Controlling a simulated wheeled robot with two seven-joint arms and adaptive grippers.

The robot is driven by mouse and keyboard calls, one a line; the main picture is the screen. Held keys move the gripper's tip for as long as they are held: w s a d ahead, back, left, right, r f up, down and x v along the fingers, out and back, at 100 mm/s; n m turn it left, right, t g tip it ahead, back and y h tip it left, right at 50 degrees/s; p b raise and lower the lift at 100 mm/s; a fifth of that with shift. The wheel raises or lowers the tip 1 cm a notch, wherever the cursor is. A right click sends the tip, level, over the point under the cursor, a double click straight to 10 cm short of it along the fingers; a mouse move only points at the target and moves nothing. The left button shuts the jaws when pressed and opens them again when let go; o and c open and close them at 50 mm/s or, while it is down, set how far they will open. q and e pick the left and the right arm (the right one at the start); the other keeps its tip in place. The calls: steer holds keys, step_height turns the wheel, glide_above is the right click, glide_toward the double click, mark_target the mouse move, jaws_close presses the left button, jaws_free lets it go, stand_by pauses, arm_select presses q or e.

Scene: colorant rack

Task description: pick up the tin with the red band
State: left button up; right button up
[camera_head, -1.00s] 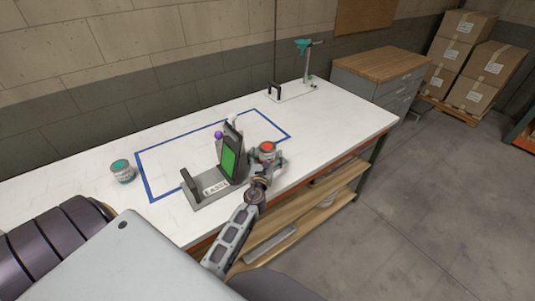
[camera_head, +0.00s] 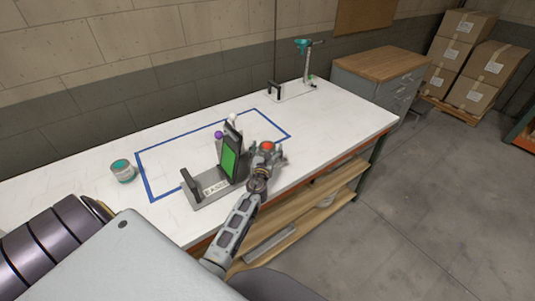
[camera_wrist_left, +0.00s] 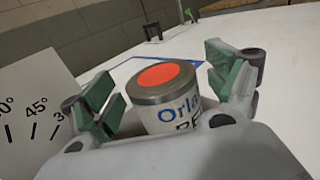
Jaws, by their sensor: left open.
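The tin with the red top (camera_head: 267,146) stands on the white bench, right of the green-screen stand. In the left wrist view the tin (camera_wrist_left: 168,100) is upright, with a grey rim and a white label with partly hidden lettering. My left gripper (camera_head: 266,157) is at the tin in the head view. In the left wrist view its green-padded fingers are spread open on either side of the tin. Gaps show between the pads and the tin, so it is not gripped. My right gripper is not in view.
The stand with a green screen (camera_head: 229,163) is close on the left of the gripper. A teal-topped tin (camera_head: 121,170) stands at the bench's left. Small purple (camera_head: 219,134) and white items are behind the stand.

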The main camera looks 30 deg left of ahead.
arm_select(q)
steer(key=shift+w+a, duration=0.2)
steer(key=shift+w, duration=0.25)
steer(key=c, duration=1.2)
steer(key=shift+r, duration=0.15)
steer(key=shift+r+p, duration=1.85)
steer(key=shift+r, duration=0.6)
steer(key=shift+r+p, duration=1.55)
steer(key=shift+r, duration=0.9)
